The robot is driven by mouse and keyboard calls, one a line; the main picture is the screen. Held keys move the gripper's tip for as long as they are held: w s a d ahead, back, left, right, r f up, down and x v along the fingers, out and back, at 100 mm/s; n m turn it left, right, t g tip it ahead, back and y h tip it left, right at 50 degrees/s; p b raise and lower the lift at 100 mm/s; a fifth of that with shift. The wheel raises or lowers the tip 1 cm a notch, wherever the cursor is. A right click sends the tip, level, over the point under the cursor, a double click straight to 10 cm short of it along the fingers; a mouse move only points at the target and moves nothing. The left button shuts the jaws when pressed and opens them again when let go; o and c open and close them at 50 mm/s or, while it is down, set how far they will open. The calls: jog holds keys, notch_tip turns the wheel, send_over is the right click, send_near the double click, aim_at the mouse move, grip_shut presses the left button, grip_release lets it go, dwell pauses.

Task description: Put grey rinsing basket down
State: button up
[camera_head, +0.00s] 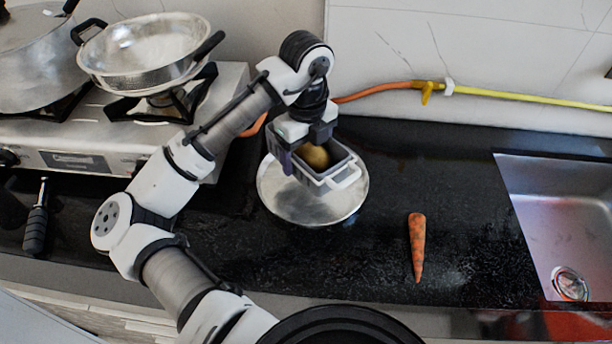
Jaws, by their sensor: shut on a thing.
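The grey rinsing basket (325,178) is a small open box with a pale handle at its near right side. A round brownish thing (316,157), perhaps a potato, sits inside it. My gripper (307,140) is shut on the basket at its far side. The basket is over a round silver plate or lid (300,212) on the black counter. I cannot tell whether the basket touches it. The fingertips are partly hidden by the gripper body and the basket.
A carrot (417,247) lies on the counter to the right. A sink (567,220) is at the far right. A gas stove (75,140) with a metal pan (145,50) and a pot (35,65) is at the left. A black-handled tool (36,225) lies in front of it. The counter right of the plate is mostly clear.

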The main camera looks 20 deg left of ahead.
jog(key=shift+f, duration=4)
jog(key=shift+f, duration=0.2)
jog(key=o, duration=1.1)
notch_tip(320, 180, up, 12)
jog(key=shift+r, duration=0.25)
